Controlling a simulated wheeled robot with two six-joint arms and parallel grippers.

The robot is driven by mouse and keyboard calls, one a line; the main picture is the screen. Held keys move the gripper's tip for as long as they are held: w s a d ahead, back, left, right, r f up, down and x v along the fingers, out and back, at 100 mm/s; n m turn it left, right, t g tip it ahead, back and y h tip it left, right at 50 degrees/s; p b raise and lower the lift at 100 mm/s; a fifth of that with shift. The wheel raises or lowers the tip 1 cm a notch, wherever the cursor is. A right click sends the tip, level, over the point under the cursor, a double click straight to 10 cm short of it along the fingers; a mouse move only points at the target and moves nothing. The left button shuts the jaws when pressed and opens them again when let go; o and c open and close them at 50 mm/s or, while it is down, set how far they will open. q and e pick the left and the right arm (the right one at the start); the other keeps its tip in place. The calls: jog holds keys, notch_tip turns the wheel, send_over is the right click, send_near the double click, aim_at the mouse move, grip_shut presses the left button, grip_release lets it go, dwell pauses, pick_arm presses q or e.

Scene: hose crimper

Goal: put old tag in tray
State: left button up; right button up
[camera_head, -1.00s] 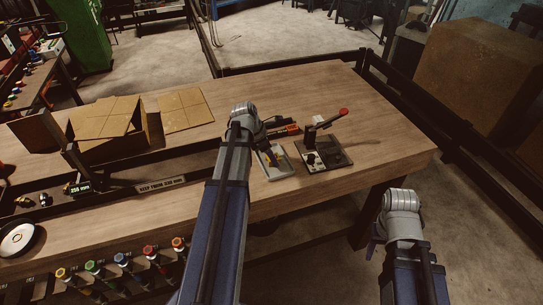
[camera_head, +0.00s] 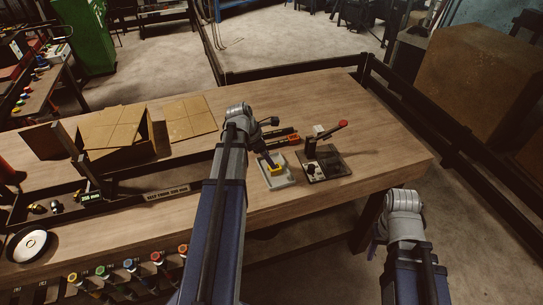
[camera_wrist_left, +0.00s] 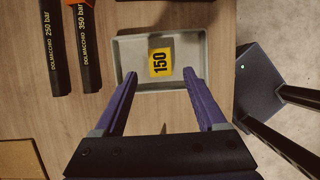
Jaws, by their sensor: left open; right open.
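The old tag is a small yellow block (camera_wrist_left: 160,62) marked 150. In the left wrist view it lies slightly tilted inside a shallow pale grey tray (camera_wrist_left: 120,61), touching none of the tray's walls. In the head view the tag (camera_head: 275,170) shows as a yellow patch in the tray (camera_head: 276,184). My left gripper (camera_wrist_left: 159,76) is open above the tray, its two purple fingers apart on either side of the tag's near end, with nothing between them. My right gripper (camera_head: 376,248) is mostly hidden behind its wrist, off the table's front edge, away from the tray.
A dark device with a red-tipped lever (camera_head: 326,164) stands just right of the tray. Black hoses marked 250 bar (camera_wrist_left: 58,45) and 350 bar (camera_wrist_left: 84,45) lie left of the tray in the wrist view. An open cardboard box (camera_head: 115,140) is further left. The table's right end is clear.

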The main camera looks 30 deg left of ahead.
pick_arm(q)
jog(key=p+v, duration=0.5)
jog(key=v, duration=0.1)
jog(key=shift+r, duration=0.3)
jog(key=shift+s+a, duration=0.1)
jog(key=s+d+m+g+y, duration=0.1)
jog(key=s+d+m, duration=0.3)
jog(key=d+m, duration=0.6)
jog(key=s+d+f+m+g+y, duration=0.1)
jog(key=s+d+m, duration=0.3)
jog(key=d+m, duration=0.7)
jog(key=s+d+m+g+y, duration=0.2)
jog(key=s+d+m, duration=0.2)
jog(key=d+m, duration=0.7)
jog(key=shift+s+d+f, duration=0.25)
jog(key=shift+d+f, duration=0.05)
jog(key=shift+d, duration=0.65)
